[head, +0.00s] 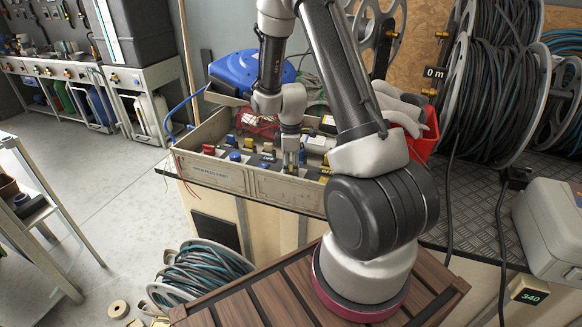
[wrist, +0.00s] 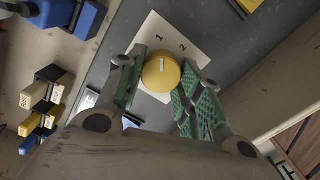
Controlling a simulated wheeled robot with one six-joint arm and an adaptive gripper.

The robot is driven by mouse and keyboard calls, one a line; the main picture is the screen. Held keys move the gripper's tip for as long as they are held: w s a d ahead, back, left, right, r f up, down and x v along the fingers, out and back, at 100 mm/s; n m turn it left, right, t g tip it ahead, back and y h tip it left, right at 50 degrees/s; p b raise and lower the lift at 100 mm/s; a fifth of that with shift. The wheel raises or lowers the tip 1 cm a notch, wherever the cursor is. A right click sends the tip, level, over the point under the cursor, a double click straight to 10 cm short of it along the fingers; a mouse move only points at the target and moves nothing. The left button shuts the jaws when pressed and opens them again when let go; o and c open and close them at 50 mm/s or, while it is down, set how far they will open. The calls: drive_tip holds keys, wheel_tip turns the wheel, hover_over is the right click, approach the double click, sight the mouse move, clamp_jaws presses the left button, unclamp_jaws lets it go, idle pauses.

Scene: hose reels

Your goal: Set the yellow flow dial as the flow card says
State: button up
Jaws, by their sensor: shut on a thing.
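The yellow flow dial (wrist: 160,76) sits on a dark grey panel, over a white scale sheet (wrist: 185,36) printed with 1 and 2. Its short white mark points up in the wrist view, roughly toward the 1. My gripper (wrist: 162,64) has its green-padded fingers on both sides of the dial and is shut on it. In the head view my gripper (head: 291,170) reaches down into the beige open tray box (head: 215,172) on the bench; I cannot clearly make out the dial there. Lower scale numbers are hidden by the dial and fingers. I cannot identify a readable flow card.
Blue and yellow fittings (wrist: 50,90) lie left of the dial in the wrist view. Large hose reels (head: 500,90) fill the right. A grey case (head: 552,225) sits at the bench's right.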

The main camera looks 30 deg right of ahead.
drive_tip(key=m, duration=0.4)
drive_tip(key=shift+w+m, duration=0.1)
drive_tip(key=shift+m, duration=0.2)
drive_tip(key=m, duration=0.3)
drive_tip(key=shift+d+m, duration=0.15)
drive_tip(key=shift+m, duration=0.15)
drive_tip(key=m, duration=0.7)
drive_tip(key=shift+d, duration=0.1)
drive_tip(key=m, duration=0.6)
drive_tip(key=shift+d+m, duration=0.1)
drive_tip(key=shift+m, duration=0.3)
drive_tip(key=m, duration=0.6)
drive_tip(key=shift+m, duration=0.4)
drive_tip(key=o, duration=1)
drive_tip(key=shift+o, duration=0.2)
drive_tip(key=shift+s, duration=0.2)
